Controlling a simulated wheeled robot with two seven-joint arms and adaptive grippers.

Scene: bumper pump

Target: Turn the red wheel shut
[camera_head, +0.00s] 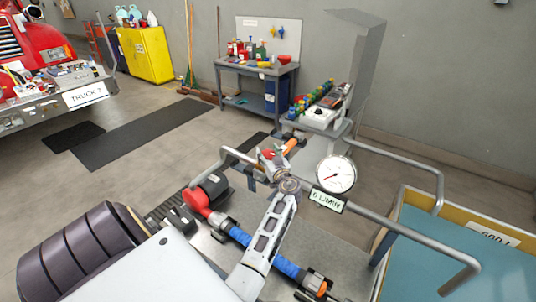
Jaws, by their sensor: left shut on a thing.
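My left arm reaches up from the bottom middle, and its gripper (270,160) is at the pipework left of the round gauge. The gripper is shut on a small red part, which appears to be the red wheel (267,153). The hand hides most of the wheel, so its shape and angle cannot be told. The white gauge (336,174) has a red needle, and the sign below it (328,200) appears to read 0 L/MIN. My right gripper is not in view.
Grey rails (410,166) run around the pump on the right, beside a tank (480,246) with blue inside. A red and blue hose-like piece (240,236) lies below the gripper. A red truck (36,45), yellow cabinet (146,54) and workbench (258,68) stand behind.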

